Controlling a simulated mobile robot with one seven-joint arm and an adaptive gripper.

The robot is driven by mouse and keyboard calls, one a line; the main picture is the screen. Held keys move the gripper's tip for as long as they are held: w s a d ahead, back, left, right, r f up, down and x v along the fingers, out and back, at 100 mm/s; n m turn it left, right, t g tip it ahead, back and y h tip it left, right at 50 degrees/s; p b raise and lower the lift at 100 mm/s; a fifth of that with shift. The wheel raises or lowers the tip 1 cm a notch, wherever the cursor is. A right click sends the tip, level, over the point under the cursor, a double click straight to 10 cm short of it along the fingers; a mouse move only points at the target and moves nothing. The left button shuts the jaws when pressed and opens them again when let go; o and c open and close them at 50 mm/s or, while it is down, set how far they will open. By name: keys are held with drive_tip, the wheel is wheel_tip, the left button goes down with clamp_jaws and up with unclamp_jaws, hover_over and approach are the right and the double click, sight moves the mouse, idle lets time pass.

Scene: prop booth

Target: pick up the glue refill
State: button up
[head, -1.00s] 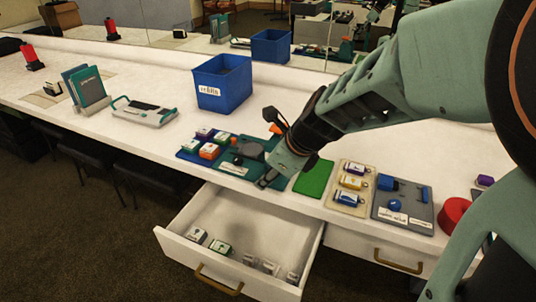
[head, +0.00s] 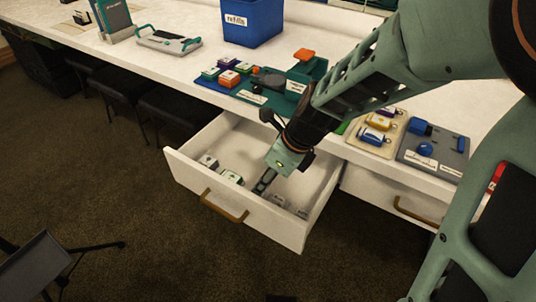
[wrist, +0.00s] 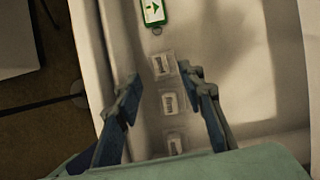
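My gripper (head: 262,186) reaches down into the open drawer. In the wrist view my gripper (wrist: 160,73) is open, its two fingers either side of a column of small pale boxes. A far pale box (wrist: 163,67) lies between the fingertips, with a middle box (wrist: 168,103) and a near box (wrist: 174,143) below it in the picture. The labels are too small to read, so I cannot tell which one is the glue refill. No contact is visible.
The drawer (head: 178,165) has a raised front wall with a brass handle (head: 224,206). A grey-white block (head: 208,161) lies at its left. The counter above holds a blue bin (head: 252,22), a teal tray (head: 290,97) and a grey tray (head: 440,155).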

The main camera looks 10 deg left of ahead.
drive_tip(key=b+x, duration=0.2)
drive_tip(key=x, duration=0.3)
drive_tip(key=shift+f, duration=0.15)
clamp_jaws()
